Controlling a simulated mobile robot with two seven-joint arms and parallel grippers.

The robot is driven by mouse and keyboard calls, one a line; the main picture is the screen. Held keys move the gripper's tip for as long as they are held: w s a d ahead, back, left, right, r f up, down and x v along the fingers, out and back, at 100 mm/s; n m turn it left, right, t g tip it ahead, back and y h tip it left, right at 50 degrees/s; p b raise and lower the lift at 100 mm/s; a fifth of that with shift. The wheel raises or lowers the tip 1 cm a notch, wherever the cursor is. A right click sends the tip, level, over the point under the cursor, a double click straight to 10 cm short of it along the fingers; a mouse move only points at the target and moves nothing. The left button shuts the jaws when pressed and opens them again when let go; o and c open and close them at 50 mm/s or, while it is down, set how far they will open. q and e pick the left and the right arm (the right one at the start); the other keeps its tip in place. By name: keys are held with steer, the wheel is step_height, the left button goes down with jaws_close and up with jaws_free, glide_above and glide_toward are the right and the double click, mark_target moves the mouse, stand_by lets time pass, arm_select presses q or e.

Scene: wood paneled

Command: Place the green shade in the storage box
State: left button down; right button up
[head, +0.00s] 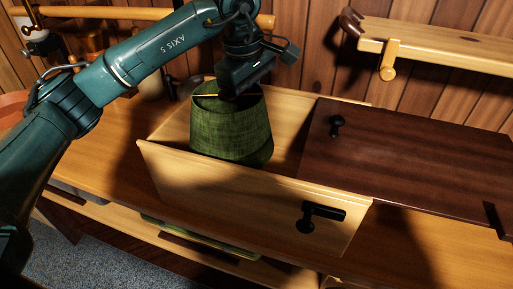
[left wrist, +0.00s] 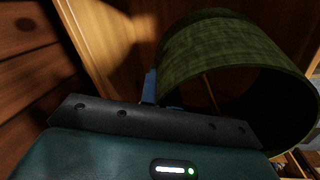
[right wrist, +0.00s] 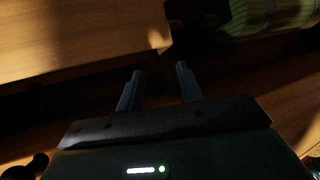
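The green shade (head: 232,130) is a fabric lampshade, roughly upright, within the opening of the pale wooden storage box (head: 220,190). Its lower edge meets the box's front wall in the head view, so I cannot tell whether it touches the box floor. My left gripper (head: 240,88) is at the shade's top rim and appears shut on it. In the left wrist view the shade (left wrist: 220,50) fills the upper right, with one finger beside its rim; the other finger is mostly hidden. My right gripper (right wrist: 158,80) is open and empty, seen only in the right wrist view.
A dark lid (head: 420,150) with a black knob (head: 337,123) covers the box's right part. A black latch (head: 322,213) is on the front. A pale wall shelf (head: 440,45) is at upper right. A green item (head: 205,243) lies on the lower shelf.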

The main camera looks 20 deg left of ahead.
arm_select(q)
step_height(320, 180, down, 12)
steer(key=shift+r+p, duration=0.1)
steer(key=shift+p, duration=0.55)
steer(key=shift+f, duration=0.3)
steer(key=c, duration=1.6)
jaws_free()
steer(key=shift+c, duration=0.2)
arm_select(e)
steer(key=shift+d+r, duration=0.1)
steer(key=shift+d, duration=0.1)
arm_select(q)
steer(key=shift+r, duration=0.15)
arm_select(e)
steer(key=shift+r, duration=0.1)
